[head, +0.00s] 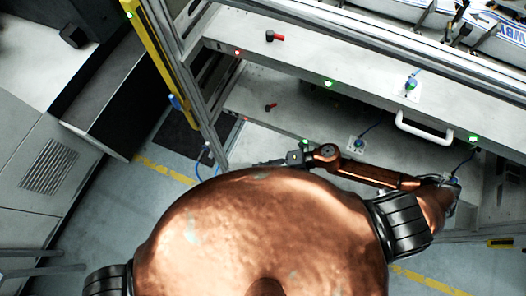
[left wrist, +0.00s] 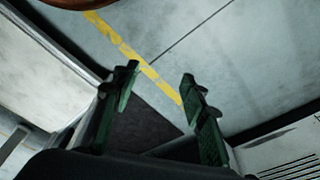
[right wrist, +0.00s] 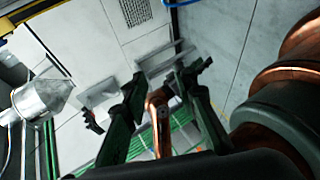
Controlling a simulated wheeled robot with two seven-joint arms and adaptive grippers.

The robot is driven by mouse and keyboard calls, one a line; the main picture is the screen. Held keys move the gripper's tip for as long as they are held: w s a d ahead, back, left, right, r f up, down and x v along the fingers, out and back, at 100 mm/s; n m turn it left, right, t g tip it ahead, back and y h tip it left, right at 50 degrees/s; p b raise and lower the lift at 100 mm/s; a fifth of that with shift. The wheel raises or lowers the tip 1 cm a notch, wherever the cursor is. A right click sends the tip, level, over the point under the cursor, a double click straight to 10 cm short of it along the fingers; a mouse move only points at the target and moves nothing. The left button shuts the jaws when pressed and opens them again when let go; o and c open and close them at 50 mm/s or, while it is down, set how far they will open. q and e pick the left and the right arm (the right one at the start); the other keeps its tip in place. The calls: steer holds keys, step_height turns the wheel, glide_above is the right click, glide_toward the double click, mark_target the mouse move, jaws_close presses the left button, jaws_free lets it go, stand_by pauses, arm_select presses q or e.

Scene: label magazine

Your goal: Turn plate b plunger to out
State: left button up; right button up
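Two small red-handled parts on dark bases show in the head view, one on the upper grey shelf (head: 276,37) and one on the lower surface (head: 270,107). I cannot tell which belongs to plate b or read a plunger's position. My right gripper (head: 262,163) reaches left along the bench's near side, below the lower red-handled part and apart from it. In its wrist view, the right gripper (right wrist: 168,82) is open. My left gripper (left wrist: 160,80) is open and empty above the floor.
A white handle (head: 424,129) sticks out at the bench front. A yellow post (head: 165,65) stands at the bench's left end. Grey cabinets (head: 50,160) are at left, with open floor between. A silver cone-ended cylinder (right wrist: 42,100) shows in the right wrist view.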

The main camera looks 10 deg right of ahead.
mark_target(274, 107)
arm_select(q)
steer(key=shift+w+d+r, duration=0.15)
steer(key=shift+w+d, duration=0.05)
steer(key=shift+w, duration=0.1)
arm_select(e)
steer(key=shift+s+a+f+m, duration=0.25)
steer(key=shift+s+a+f, duration=0.1)
steer(key=shift+s, duration=0.25)
steer(key=shift+s+a+f+m, duration=0.25)
steer(key=shift+s+f, duration=0.1)
steer(key=shift+s, duration=0.2)
steer(key=shift+c, duration=0.7)
